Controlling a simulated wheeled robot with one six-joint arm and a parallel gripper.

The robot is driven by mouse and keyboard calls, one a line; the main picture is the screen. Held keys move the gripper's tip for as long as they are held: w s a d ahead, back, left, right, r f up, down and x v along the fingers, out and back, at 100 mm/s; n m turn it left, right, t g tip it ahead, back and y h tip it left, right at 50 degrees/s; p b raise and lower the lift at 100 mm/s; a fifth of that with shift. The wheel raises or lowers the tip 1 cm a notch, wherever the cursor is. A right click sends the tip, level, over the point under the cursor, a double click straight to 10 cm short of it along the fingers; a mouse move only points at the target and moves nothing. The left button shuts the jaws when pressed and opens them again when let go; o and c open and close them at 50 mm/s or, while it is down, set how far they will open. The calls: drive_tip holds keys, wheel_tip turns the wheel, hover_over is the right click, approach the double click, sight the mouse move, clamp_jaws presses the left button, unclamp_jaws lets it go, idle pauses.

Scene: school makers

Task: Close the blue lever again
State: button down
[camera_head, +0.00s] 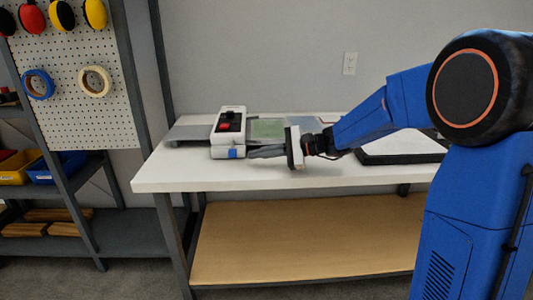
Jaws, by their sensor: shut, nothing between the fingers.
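A white box-shaped device (231,119) with a dark top panel and a red part sits on the white table toward its left end. A small blue piece (233,154), which may be the blue lever, shows low on its front face. My gripper (252,153) reaches in from the right, with its grey fingers pointing left at the device's front right side. The fingers look shut and hold nothing. The tips are close to the blue piece; I cannot tell whether they touch it.
A dark-framed white tray or board (405,147) lies at the right. A pegboard (75,60) and shelf with bins stand at the left. The table's front left is clear.

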sight(230, 153)
drive_tip(key=shift+x, duration=2.5)
drive_tip(key=shift+r, duration=0.15)
drive_tip(key=r+m+g, duration=0.1)
drive_tip(key=m, duration=0.1)
drive_tip(key=r+m+g, duration=0.1)
drive_tip(key=m, duration=0.1)
drive_tip(key=shift+s+r, duration=0.35)
drive_tip(key=shift+s, duration=0.05)
drive_tip(key=shift+r, duration=0.3)
drive_tip(key=shift+r, duration=0.7)
